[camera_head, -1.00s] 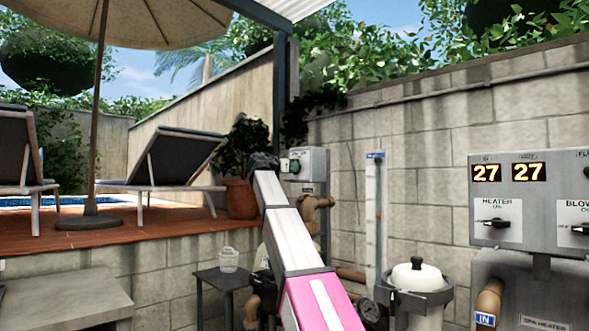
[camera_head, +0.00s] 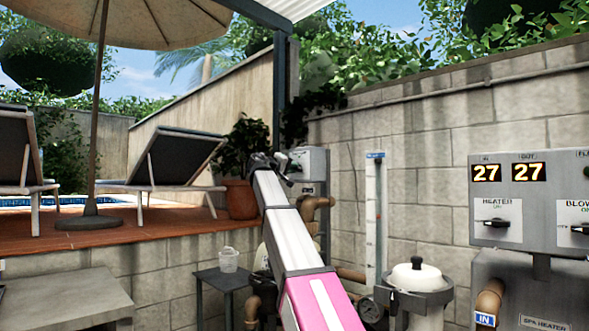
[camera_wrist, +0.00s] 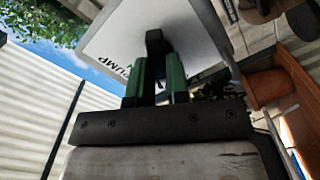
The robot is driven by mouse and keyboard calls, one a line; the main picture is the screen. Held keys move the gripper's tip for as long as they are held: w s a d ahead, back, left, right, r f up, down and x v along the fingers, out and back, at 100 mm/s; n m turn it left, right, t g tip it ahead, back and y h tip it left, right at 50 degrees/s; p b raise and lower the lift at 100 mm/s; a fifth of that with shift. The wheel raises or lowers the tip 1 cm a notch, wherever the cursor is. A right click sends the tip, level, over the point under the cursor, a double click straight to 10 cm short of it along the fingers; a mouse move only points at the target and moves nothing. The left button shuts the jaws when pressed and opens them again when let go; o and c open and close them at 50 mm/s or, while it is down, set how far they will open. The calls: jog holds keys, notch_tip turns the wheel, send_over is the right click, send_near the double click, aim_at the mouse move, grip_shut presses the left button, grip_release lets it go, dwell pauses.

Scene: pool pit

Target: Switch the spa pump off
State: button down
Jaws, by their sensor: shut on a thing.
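The pump control box (camera_head: 313,163) is a grey box on the block wall, just beyond the end of my arm. In the wrist view its pale face (camera_wrist: 108,42), with the letters "UMP" visible, fills the top middle. A dark knob (camera_wrist: 154,40) stands out from that face. My gripper (camera_wrist: 155,68), with green fingers, is shut on the knob. In the head view my gripper (camera_head: 286,168) is small and partly hides the box's left side. The knob's pointer setting cannot be read.
The spa heater panel (camera_head: 530,200) with HEATER and BLOWER knobs is at the right. A white-lidded filter (camera_head: 416,275) and pipes stand below. A small table (camera_head: 221,279) with a clear container (camera_head: 229,259) is left of my arm. A potted plant (camera_head: 242,200) stands behind.

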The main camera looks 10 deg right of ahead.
jog(key=n, duration=0.6)
jog(key=shift+n, duration=0.3)
jog(key=c, duration=1)
grip_release()
jog(key=v, duration=0.7)
